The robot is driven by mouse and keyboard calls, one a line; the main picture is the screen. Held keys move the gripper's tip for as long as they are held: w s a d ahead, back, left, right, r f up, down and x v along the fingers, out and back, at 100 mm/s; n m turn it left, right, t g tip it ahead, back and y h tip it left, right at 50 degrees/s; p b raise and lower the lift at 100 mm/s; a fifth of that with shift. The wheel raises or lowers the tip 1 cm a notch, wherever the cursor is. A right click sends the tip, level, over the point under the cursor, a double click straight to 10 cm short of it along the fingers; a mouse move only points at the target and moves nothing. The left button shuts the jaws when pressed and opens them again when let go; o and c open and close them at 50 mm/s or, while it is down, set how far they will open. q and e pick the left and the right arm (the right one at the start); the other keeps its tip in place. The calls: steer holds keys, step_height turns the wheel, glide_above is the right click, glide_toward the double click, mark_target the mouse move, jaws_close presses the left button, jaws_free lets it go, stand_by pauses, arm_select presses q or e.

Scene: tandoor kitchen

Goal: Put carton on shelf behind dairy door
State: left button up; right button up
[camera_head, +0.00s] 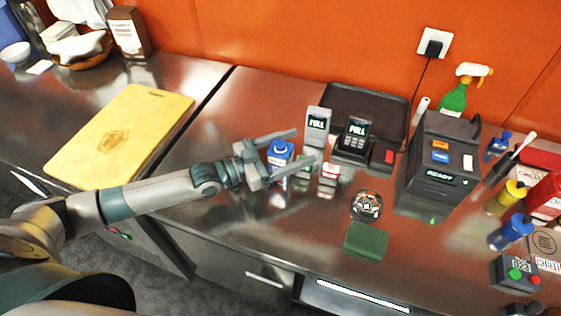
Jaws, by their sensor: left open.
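A small blue and white carton-like item (281,152) with a round blue top stands on the steel counter. My left gripper (304,146) is open, with one finger on the far side of this item and the other on its near side. I cannot tell whether the fingers touch it. Its lower part is partly hidden by the near finger. My right gripper is not in view. No door marked dairy and no shelf can be made out.
Close right of the gripper are a grey FULL display (317,127), a card terminal (355,138) and a small red-white item (329,173). Further right stand a black READY machine (437,165) and several bottles. A yellow cutting board (120,140) lies left. Bare counter (290,222) lies in front.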

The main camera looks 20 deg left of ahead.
arm_select(q)
steer(key=shift+c, duration=0.7)
steer(key=c, duration=1.3)
steer(key=shift+r, duration=0.1)
steer(key=shift+c, duration=0.2)
steer(key=shift+r, duration=0.5)
step_height(320, 180, up, 9)
steer(key=b, duration=0.1)
steer(key=shift+b, duration=0.35)
